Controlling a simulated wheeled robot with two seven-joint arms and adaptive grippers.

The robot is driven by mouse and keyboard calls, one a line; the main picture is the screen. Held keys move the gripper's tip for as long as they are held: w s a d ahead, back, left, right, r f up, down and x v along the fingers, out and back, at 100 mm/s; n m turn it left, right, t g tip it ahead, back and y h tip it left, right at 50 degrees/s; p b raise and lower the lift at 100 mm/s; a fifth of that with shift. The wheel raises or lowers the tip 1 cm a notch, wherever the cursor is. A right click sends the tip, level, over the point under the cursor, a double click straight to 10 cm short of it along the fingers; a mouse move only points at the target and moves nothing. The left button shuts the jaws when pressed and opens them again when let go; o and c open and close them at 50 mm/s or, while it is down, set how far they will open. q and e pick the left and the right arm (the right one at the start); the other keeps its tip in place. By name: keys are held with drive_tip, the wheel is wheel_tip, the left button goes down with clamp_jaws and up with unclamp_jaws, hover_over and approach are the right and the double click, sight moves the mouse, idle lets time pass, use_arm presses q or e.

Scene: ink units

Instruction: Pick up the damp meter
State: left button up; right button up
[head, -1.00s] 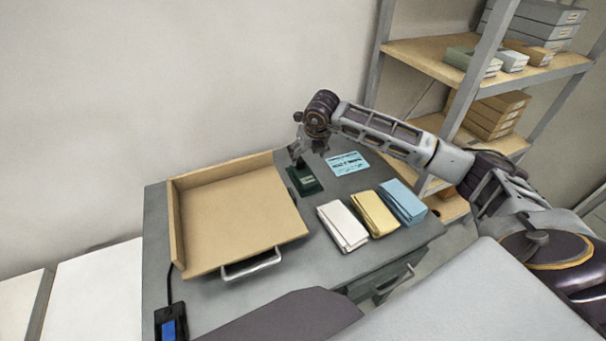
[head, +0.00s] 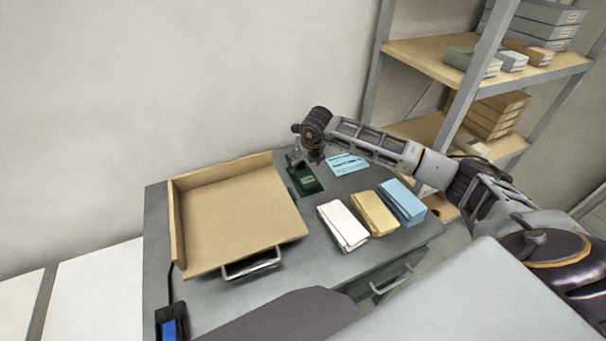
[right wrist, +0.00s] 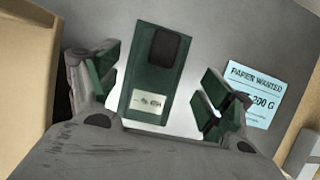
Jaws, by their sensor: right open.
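The damp meter, a dark green box (head: 308,182), lies on the grey desk to the right of the wooden tray. The right wrist view shows it (right wrist: 157,75) with a black window at one end and a pale label at the other. My right gripper (head: 295,162) is just above its far end in the head view. In the right wrist view the open fingers (right wrist: 158,82) stand on either side of the meter, with a visible gap on both sides. The gripper is empty. My left gripper is not in view.
The wooden tray (head: 240,217) stands close on the left. A blue paper notice (head: 346,164) lies to the right. White (head: 342,224), yellow (head: 374,213) and blue (head: 402,202) stacks lie nearer the desk's right side. A black device with a blue screen (head: 170,325) is at front left.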

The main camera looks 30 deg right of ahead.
sight(302, 164)
drive_tip(key=shift+x, duration=1.25)
drive_tip(key=shift+p+x, duration=0.35)
drive_tip(key=shift+x, duration=0.75)
drive_tip(key=shift+w+f, duration=0.1)
drive_tip(key=shift+w, duration=0.15)
drive_tip(key=c, duration=1.2)
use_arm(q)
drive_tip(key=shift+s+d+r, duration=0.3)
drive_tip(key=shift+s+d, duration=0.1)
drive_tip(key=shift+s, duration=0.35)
use_arm(e)
drive_tip(key=shift+c, duration=0.2)
